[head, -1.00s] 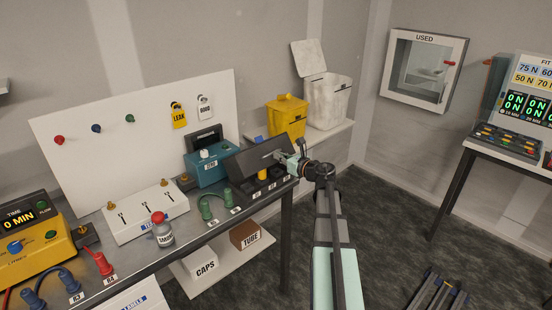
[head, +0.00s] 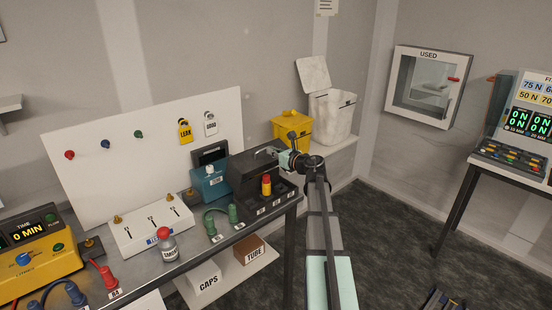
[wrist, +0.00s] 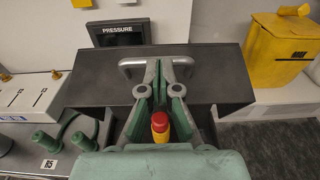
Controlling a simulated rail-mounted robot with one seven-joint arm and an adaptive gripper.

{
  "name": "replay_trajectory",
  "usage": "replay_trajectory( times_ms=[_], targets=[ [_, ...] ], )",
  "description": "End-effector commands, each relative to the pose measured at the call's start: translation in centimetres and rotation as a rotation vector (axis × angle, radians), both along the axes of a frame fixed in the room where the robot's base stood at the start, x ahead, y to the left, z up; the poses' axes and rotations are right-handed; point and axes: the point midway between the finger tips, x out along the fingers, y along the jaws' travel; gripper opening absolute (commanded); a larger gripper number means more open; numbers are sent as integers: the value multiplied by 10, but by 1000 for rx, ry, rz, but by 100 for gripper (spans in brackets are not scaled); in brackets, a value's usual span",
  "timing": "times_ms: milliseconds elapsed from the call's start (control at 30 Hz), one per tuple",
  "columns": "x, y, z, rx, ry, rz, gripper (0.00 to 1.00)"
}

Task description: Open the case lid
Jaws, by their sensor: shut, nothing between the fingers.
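The dark case (head: 284,192) sits at the right end of the bench, its lid (head: 245,163) raised and tilted back. The lid fills the middle of the wrist view (wrist: 95,85), with a pale bar handle (wrist: 130,67) near its far edge. A yellow vial with a red cap (head: 266,187) stands upright in the open case; it also shows in the wrist view (wrist: 160,126). My gripper (head: 279,155) is shut and empty. In the wrist view its fingertips (wrist: 161,68) are close together over the lid, at the handle. Whether they touch it is unclear.
A teal pressure box (head: 210,180) stands directly left of the case. Green connectors (head: 233,214) and a red-capped bottle (head: 167,247) are further left. A yellow bin (head: 291,129) and a white bin (head: 333,117) stand behind, to the right.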

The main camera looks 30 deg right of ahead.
Motion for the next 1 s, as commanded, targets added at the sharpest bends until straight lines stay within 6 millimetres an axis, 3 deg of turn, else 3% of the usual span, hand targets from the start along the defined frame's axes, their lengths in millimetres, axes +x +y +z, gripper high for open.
replay_trajectory(
  times_ms=[600,1000],
  targets=[
    [55,8,24,0,-1,1,0],
    [79,12,28,1,0,0,0]
  ],
)
